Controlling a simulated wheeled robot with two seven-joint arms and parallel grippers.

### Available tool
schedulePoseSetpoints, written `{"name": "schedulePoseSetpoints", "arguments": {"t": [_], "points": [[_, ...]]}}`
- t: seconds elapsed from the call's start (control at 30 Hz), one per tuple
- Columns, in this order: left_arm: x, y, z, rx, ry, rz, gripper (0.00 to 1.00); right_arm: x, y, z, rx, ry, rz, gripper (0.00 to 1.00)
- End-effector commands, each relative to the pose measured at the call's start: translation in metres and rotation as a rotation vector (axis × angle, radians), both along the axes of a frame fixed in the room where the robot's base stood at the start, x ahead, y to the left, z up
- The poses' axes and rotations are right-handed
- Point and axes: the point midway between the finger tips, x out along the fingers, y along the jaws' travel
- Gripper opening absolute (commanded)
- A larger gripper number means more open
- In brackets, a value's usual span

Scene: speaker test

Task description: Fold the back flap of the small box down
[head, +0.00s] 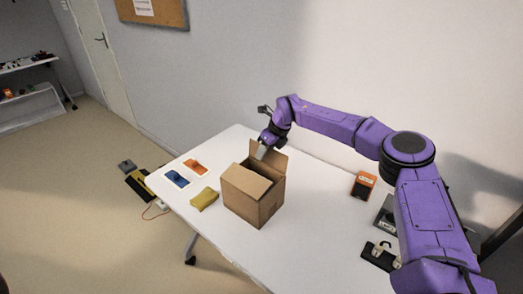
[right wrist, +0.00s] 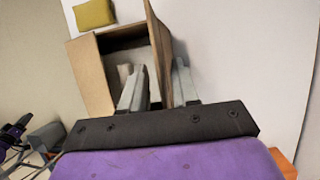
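The small brown cardboard box (head: 265,208) stands open on the white table; its inside is partly visible. Its back flap (head: 280,160) stands up on the far side, and another flap (head: 246,181) slopes at the near side. My right gripper (head: 266,148) is at the back flap from above. In the right wrist view the flap (right wrist: 153,45) runs between the two grey fingers (right wrist: 158,88), which stand apart with a gap around it. Whether a finger touches the flap I cannot tell. My left gripper is not in view.
A yellow cloth-like item (head: 204,198), a blue card (head: 177,178) and an orange card (head: 195,167) lie left of the box on the white table (head: 310,235). An orange and black device (head: 363,185) and other devices lie at the right. The table just right of the box is clear.

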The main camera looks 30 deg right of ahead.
Motion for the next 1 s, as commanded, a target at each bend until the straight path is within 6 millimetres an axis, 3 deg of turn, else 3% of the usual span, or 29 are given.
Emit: {"name": "schedulePoseSetpoints", "arguments": {"t": [0.2,0.23,0.3,0.33,1.0], "points": [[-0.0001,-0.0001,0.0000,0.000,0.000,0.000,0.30,0.0000,-0.0007,-0.0012,0.000,-0.001,-0.001,0.30],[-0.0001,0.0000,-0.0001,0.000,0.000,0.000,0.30,-0.0001,-0.0006,-0.0012,0.000,-0.001,-0.001,0.27],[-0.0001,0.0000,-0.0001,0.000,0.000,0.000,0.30,0.0000,-0.0005,-0.0010,0.000,-0.001,-0.001,0.04],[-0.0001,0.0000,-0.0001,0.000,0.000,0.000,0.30,0.0000,-0.0005,-0.0010,0.000,-0.001,-0.001,0.00],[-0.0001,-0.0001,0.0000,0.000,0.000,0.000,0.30,0.0000,0.0000,-0.0001,0.001,-0.002,0.000,0.00]]}}
